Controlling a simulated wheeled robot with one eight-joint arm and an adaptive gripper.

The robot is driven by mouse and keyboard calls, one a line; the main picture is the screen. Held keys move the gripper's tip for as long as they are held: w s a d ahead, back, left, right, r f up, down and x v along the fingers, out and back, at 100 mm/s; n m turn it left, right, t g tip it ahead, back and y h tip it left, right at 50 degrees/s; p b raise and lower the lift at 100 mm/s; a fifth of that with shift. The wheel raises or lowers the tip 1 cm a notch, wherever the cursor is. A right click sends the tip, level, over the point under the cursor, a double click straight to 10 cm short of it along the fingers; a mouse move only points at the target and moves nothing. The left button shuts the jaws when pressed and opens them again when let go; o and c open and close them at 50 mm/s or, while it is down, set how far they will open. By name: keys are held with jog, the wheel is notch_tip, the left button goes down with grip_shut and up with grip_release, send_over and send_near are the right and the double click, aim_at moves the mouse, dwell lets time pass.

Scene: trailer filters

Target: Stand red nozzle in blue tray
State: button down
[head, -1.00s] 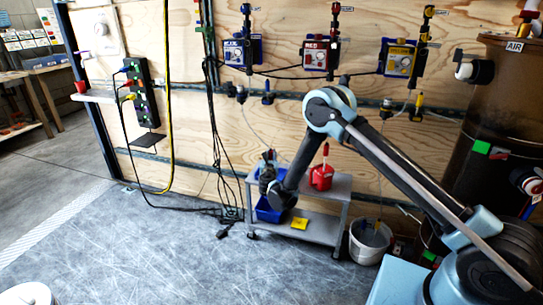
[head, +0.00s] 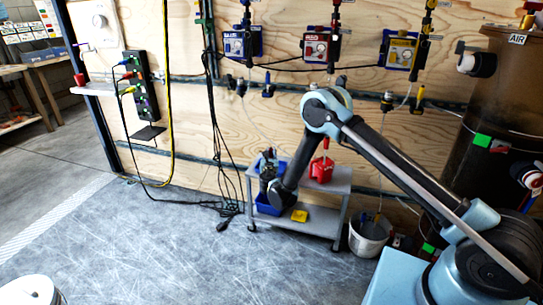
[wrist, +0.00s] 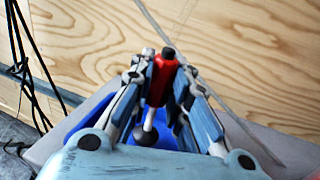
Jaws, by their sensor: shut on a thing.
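In the wrist view the red nozzle (wrist: 161,82), with a dark tip, stands roughly upright between the two fingers of my gripper (wrist: 164,78). The fingers are shut on it. A blue tray (wrist: 186,137) lies under and around the fingers; whether the nozzle's lower end touches it cannot be told. In the head view my gripper (head: 268,165) is over the left end of the grey cart's upper shelf, with a bit of the blue tray (head: 283,165) behind it. The nozzle is not clear there.
A red container (head: 321,170) stands right of my gripper on the grey cart (head: 340,185). A blue bin (head: 264,208) and a yellow block (head: 299,215) are on its lower shelf. A white bucket (head: 368,238) stands to the right. The plywood wall (head: 190,130) is close behind.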

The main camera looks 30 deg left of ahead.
jog(key=shift+f, duration=0.85)
dwell(0.6)
jog(key=c, duration=1.4)
grip_release()
jog(key=shift+c, duration=0.2)
jog(key=v, duration=0.7)
jog(key=shift+s+d, duration=0.1)
jog(key=shift+s, duration=0.1)
